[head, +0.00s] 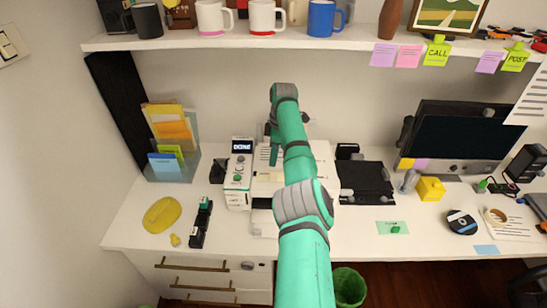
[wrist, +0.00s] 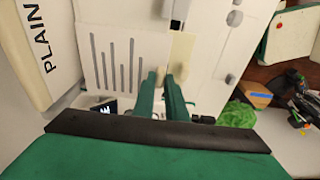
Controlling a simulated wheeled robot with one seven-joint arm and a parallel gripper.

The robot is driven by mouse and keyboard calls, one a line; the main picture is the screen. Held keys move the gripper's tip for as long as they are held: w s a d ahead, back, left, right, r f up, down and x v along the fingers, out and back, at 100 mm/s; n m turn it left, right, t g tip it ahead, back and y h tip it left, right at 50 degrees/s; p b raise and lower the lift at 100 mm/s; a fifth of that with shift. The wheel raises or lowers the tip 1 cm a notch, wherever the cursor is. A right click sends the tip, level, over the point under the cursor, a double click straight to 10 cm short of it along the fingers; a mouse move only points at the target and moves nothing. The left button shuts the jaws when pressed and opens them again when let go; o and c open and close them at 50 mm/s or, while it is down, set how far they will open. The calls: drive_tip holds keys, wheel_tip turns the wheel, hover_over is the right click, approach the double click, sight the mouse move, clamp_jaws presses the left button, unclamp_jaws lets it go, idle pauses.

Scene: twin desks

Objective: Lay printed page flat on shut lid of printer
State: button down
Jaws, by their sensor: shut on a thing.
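The white printer (head: 236,192) stands on the desk left of centre, with a small dark display reading "DONE". The printed page (head: 262,157) shows dark lines over the printer's top, partly hidden by my arm. In the wrist view the page (wrist: 118,55) is white with several grey stripes, and its lower edge is at my fingers. My gripper (wrist: 163,88) is shut on the page; the head view shows it (head: 274,158) low over the printer. I cannot tell whether the page touches the lid.
A black tray (head: 366,178) lies right of the printer, and a monitor (head: 465,135) stands farther right. Left are a file holder (head: 172,165), a yellow object (head: 161,214) and a black strip (head: 201,222). A mug shelf (head: 330,38) hangs above. A green bin (head: 349,285) is below.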

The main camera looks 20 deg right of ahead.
drive_tip(key=shift+f, duration=0.4)
drive_tip(key=c, duration=1.7)
unclamp_jaws()
drive_tip(key=shift+r, duration=3)
